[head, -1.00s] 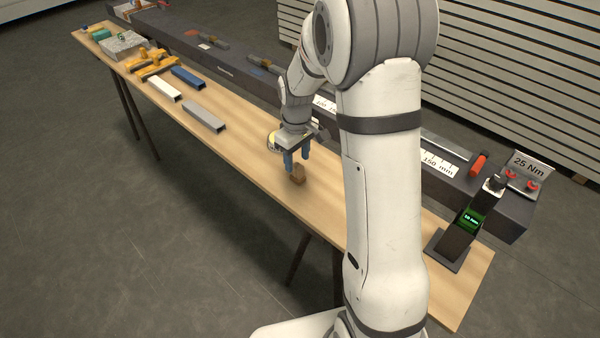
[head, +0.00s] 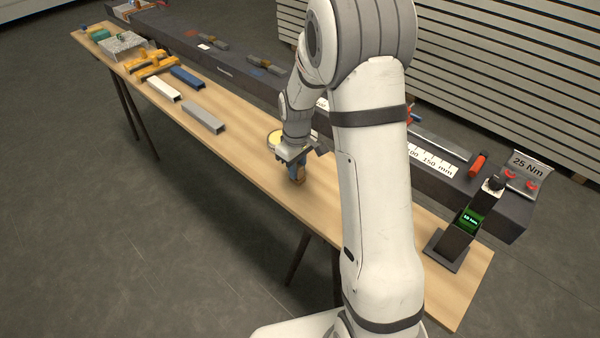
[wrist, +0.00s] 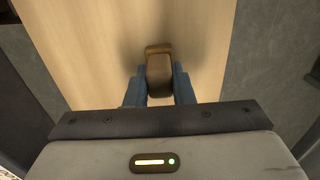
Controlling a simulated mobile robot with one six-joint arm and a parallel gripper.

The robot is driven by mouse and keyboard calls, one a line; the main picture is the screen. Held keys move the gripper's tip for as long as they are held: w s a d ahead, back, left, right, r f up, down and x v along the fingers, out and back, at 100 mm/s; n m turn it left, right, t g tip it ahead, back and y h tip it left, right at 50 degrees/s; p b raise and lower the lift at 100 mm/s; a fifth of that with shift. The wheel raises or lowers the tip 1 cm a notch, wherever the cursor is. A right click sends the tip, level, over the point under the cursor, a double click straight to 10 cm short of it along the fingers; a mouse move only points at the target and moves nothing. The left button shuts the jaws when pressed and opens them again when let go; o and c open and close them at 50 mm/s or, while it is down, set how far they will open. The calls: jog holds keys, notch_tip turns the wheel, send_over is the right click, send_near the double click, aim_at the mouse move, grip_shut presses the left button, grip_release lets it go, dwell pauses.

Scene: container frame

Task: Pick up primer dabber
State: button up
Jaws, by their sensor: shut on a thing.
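The primer dabber is a small brown block (head: 299,175) on the wooden table, in the middle of the head view. In the wrist view the dabber (wrist: 159,70) stands between the blue fingers, with its far end showing beyond the fingertips. My gripper (head: 296,170) points down over it and is shut on it. In the wrist view the fingers of my gripper (wrist: 160,78) sit close on both sides of the dabber. The fingers hide part of the dabber in the head view, and I cannot tell whether it still touches the table.
Grey (head: 203,117), white (head: 163,88) and blue (head: 188,77) bars lie to the left. A dark device with a green screen (head: 470,220) stands at the right. A long dark beam (head: 240,73) runs along the back.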

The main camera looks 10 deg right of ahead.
grip_shut()
notch_tip(320, 180, up, 10)
jog(key=shift+r, duration=0.1)
jog(key=shift+o, duration=1)
grip_release()
jog(key=c, duration=0.3)
jog(key=shift+c, duration=0.3)
